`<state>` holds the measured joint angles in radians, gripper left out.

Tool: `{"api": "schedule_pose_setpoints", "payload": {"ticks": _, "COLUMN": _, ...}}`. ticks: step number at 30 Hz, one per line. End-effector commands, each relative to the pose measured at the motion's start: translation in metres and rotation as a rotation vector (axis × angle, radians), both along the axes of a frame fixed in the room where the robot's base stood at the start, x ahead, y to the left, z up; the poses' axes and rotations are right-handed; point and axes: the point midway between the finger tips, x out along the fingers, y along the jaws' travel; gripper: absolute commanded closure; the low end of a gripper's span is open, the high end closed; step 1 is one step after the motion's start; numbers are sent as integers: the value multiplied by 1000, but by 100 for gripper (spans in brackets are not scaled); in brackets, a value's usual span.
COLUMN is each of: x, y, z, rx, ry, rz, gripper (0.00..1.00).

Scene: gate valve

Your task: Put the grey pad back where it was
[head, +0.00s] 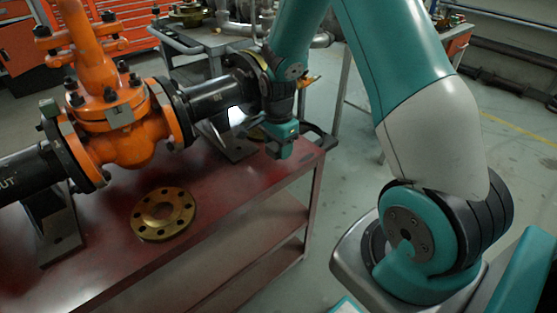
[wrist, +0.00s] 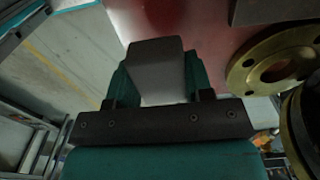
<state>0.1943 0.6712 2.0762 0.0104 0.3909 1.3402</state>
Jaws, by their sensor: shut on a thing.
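My gripper (head: 283,141) is over the right end of the red bench in the head view, pointing down. In the wrist view my gripper (wrist: 155,85) is shut on the grey pad (wrist: 155,65), a plain block between its two teal fingers. The pad's far end sticks out past the fingertips, over or near the bench edge. I cannot make out the pad in the head view, and I cannot tell whether it touches the bench.
The red bench (head: 120,262) carries the orange gate valve (head: 125,143) with black pipes on supports. Open bench top lies between flange and gripper.

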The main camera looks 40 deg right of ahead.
Motion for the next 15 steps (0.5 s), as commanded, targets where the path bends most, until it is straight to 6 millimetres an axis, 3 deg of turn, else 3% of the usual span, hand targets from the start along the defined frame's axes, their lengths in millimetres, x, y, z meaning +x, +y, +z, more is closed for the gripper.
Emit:
{"api": "schedule_pose_setpoints", "payload": {"ticks": 9, "x": -1, "y": 0, "z": -42, "rx": 1, "ry": 3, "rz": 0, "gripper": 87}}
{"api": "schedule_pose_setpoints", "payload": {"ticks": 15, "x": 0, "y": 0, "z": -43, "rx": 0, "ry": -1, "rz": 0, "gripper": 87}}
